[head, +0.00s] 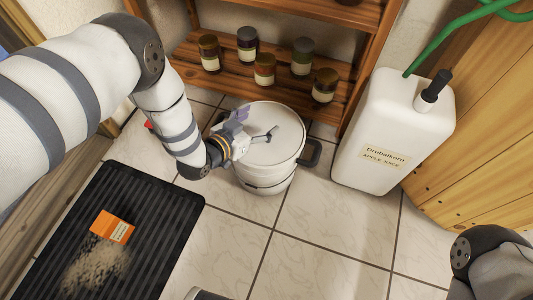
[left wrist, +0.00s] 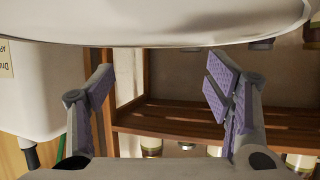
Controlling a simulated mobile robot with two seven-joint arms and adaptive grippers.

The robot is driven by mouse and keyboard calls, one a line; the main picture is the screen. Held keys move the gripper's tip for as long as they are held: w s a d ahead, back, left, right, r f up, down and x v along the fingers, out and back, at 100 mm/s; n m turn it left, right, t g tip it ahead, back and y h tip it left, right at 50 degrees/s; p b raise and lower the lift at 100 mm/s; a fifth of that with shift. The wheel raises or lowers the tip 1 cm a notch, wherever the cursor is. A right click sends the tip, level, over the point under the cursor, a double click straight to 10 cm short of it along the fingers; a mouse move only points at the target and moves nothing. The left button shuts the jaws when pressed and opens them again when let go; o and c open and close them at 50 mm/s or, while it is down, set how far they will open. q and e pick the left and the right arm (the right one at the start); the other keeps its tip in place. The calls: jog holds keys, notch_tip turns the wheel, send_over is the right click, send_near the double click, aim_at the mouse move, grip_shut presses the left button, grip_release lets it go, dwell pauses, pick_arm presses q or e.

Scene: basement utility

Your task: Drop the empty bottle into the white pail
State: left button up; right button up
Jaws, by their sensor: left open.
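The white pail (head: 268,183) stands on the tiled floor in front of the shelf, with a dark handle on each side. Its pale rounded wall or rim also fills the top of the left wrist view (left wrist: 150,22). My left gripper (head: 254,125) is over the pail's top, at its left part. Its purple-padded fingers are spread with nothing between them in the left wrist view (left wrist: 158,92). I cannot make out an empty bottle in either view; the pail's inside is not clearly readable. My right gripper is out of view.
A wooden shelf (head: 225,82) with several brown jars stands behind the pail. A large white apple juice jug (head: 385,125) stands to its right. An orange box (head: 112,227) and spilled grains lie on a black mat (head: 165,215). The floor in front is clear.

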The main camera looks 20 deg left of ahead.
pick_arm(q)
jog(key=v, duration=1.2)
jog(key=shift+w, duration=0.1)
